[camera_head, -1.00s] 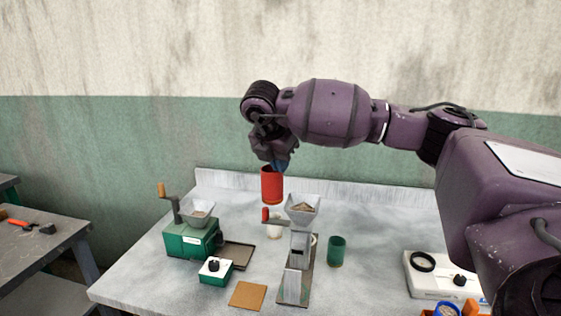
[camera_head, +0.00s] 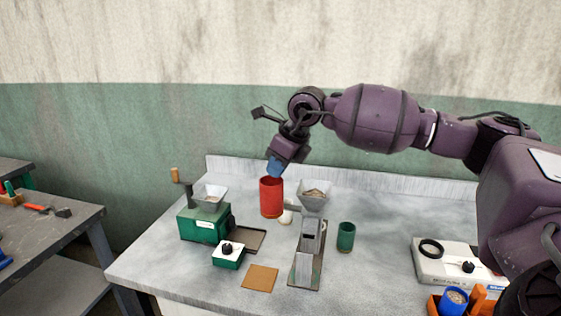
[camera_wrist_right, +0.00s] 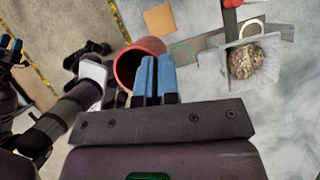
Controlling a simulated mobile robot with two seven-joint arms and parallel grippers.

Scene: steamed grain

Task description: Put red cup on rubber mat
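The red cup (camera_head: 271,197) is upright below my right gripper (camera_head: 275,170). In the right wrist view the gripper's blue fingers (camera_wrist_right: 155,75) sit close together at the rim of the red cup (camera_wrist_right: 125,70), seemingly pinching its wall. I cannot tell whether the cup's base touches the table. A flat tan square (camera_head: 260,277) lies on the table in front, and a dark flat tray or sheet (camera_head: 247,240) lies by the green mill; I cannot tell which is the rubber mat. Blue tips (camera_wrist_right: 10,45) at the right wrist view's left edge look like my left gripper, too small to read.
The green mill (camera_head: 203,222) and a small green box (camera_head: 228,257) stand left. A green cup (camera_head: 345,237) and white device (camera_head: 445,262) are farther right.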

